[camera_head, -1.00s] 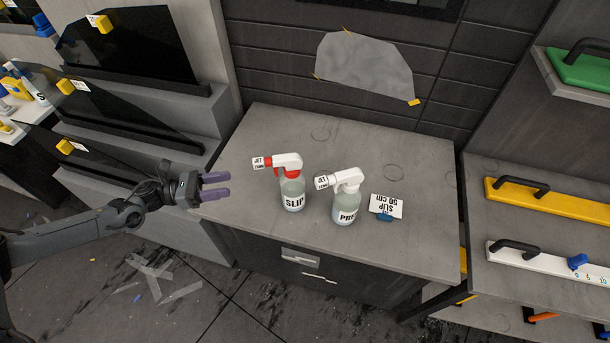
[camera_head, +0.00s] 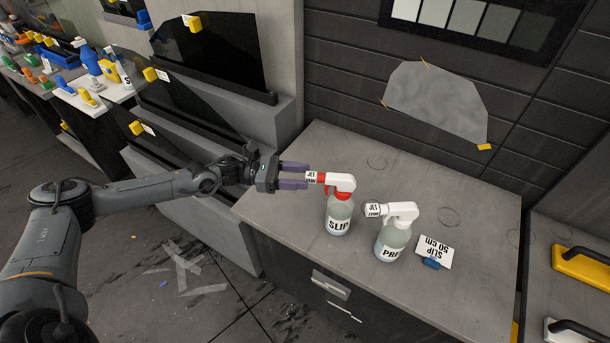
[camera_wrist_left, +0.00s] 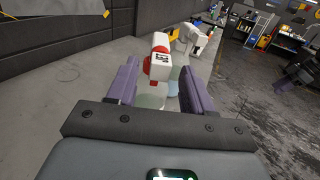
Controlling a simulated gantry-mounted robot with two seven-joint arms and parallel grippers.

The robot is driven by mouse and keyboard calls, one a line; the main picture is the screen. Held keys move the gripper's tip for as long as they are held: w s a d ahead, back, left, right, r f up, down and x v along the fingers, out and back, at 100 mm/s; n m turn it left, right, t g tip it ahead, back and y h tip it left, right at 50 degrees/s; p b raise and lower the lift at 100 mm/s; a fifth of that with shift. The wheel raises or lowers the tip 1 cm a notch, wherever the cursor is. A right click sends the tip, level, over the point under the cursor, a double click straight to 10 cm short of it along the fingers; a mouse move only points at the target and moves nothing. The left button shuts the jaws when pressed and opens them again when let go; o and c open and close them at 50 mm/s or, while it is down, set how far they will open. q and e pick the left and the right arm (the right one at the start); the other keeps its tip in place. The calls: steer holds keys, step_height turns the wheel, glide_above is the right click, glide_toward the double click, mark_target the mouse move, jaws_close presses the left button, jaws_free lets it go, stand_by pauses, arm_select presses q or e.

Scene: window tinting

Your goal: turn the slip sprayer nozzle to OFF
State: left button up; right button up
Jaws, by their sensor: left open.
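The SLIP sprayer (camera_head: 339,216) stands upright on the grey counter, with a white head, a red collar and a red nozzle. A white cap marked JET (camera_head: 311,177) sits at the nozzle's end. My left gripper (camera_head: 308,177) is open, its purple fingertips at the nozzle end. In the left wrist view the sprayer head and nozzle (camera_wrist_left: 157,67) show between the two open fingers (camera_wrist_left: 154,75). Contact cannot be told. The PRE sprayer (camera_head: 393,241), with a white nozzle, stands upright to the right.
A card reading SLIP 50 cm (camera_head: 434,250) stands in a blue clip right of the PRE sprayer. The counter (camera_head: 470,200) is clear behind the bottles. Dark glass panels (camera_head: 205,60) with yellow tabs stand on the left. A grey film piece is taped to the wall.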

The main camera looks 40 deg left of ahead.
arm_select(q)
steer(key=shift+x, duration=0.95)
steer(key=shift+c, duration=0.5)
jaws_close()
